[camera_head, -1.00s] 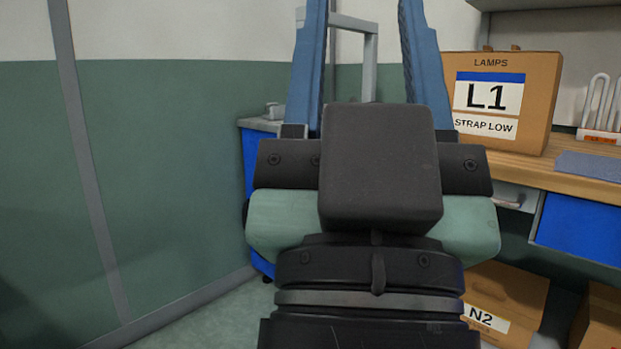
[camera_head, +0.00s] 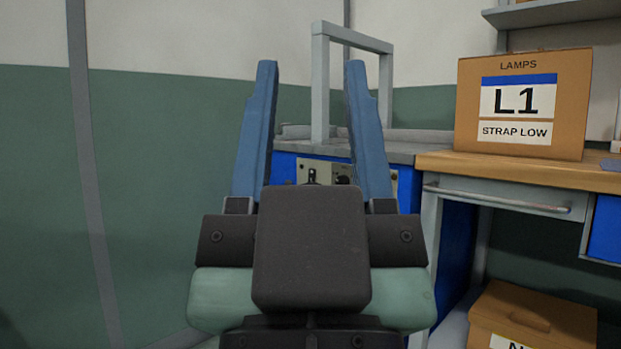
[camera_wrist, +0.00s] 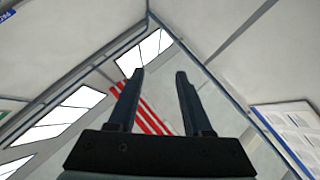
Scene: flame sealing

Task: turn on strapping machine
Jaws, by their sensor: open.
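The strapping machine (camera_head: 404,153) is a blue cabinet with a grey top and a grey arch (camera_head: 320,85) standing on it. A pale control panel (camera_head: 319,172) with dark knobs or switches is on its front, partly hidden behind my gripper. My gripper (camera_head: 311,75) is open and empty, its two blue fingers pointing up on either side of the panel in the head view. In the wrist view the gripper (camera_wrist: 160,75) has nothing between its fingers, and the machine is not seen there.
A wooden workbench (camera_head: 440,160) with a drawer adjoins the machine on the right. A cardboard box (camera_head: 470,100) labelled L1 STRAP LOW stands on it. Another box (camera_head: 560,325) sits below. A green and white wall (camera_head: 160,160) is on the left.

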